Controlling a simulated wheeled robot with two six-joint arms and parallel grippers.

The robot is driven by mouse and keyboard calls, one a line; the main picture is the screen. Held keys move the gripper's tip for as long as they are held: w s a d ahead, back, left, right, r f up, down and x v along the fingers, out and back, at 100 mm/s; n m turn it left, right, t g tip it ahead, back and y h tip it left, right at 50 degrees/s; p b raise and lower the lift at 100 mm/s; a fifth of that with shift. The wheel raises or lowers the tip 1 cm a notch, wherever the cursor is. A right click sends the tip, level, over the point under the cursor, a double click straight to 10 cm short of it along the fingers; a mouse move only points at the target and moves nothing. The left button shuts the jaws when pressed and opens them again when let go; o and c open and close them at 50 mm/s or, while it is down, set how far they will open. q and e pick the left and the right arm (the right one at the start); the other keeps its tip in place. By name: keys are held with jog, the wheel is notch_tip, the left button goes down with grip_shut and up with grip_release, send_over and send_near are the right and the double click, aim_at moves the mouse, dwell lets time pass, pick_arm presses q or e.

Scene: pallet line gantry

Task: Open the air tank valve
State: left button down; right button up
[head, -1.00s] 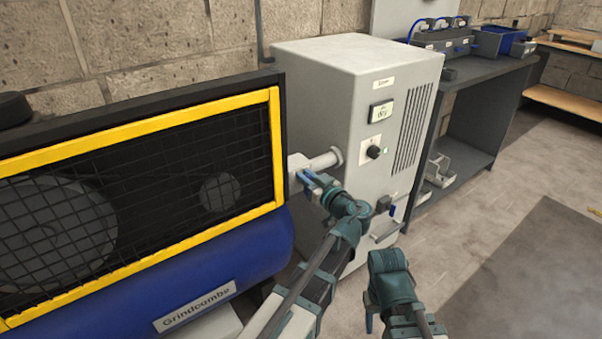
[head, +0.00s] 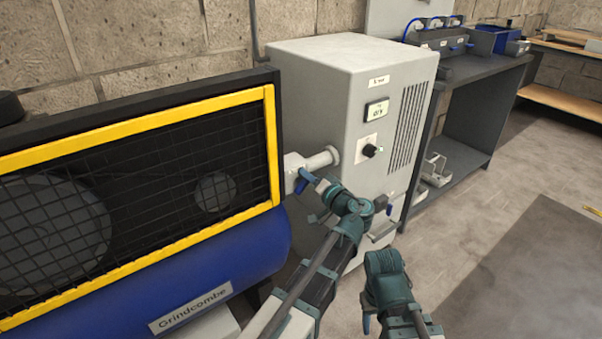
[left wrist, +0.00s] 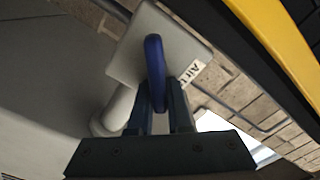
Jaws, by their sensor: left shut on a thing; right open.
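The air tank valve (head: 296,163) is a pale block with a pipe, between the blue compressor tank and the grey cabinet. Its blue lever handle (head: 302,185) shows at the block's lower right. In the left wrist view the blue handle (left wrist: 155,72) stands between my fingers, with the pale valve block (left wrist: 160,45) and a partly hidden label behind it. My left gripper (head: 312,182) is shut on the handle; it also shows in the left wrist view (left wrist: 158,110). My right gripper (head: 366,318) hangs low at the front, apart from everything, its fingers mostly hidden by its wrist.
The blue tank (head: 200,262) with a yellow-framed mesh guard (head: 130,118) fills the left. The grey cabinet (head: 325,75) with a black knob stands right behind the valve. A dark bench (head: 480,80) stands further right. The floor (head: 480,215) at right is clear.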

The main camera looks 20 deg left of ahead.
pick_arm(q)
jog(key=shift+w+d+f+m+b, duration=0.1)
jog(key=shift+f+m+b, duration=0.15)
jog(key=shift+m, duration=1)
jog(key=shift+w+d+f+m+b, duration=0.1)
jog(key=shift+f+m+b, duration=0.15)
jog(key=shift+m, duration=1.05)
jog(key=shift+f+m+b, duration=0.2)
jog(key=shift+f+m, duration=0.1)
jog(key=shift+m, duration=0.95)
pick_arm(e)
jog(key=shift+f, duration=0.8)
pick_arm(q)
jog(key=shift+m, duration=0.3)
jog(key=c, duration=0.9)
grip_release()
jog(key=shift+o, duration=0.2)
jog(key=shift+s, duration=0.1)
pick_arm(e)
jog(key=shift+d, duration=0.1)
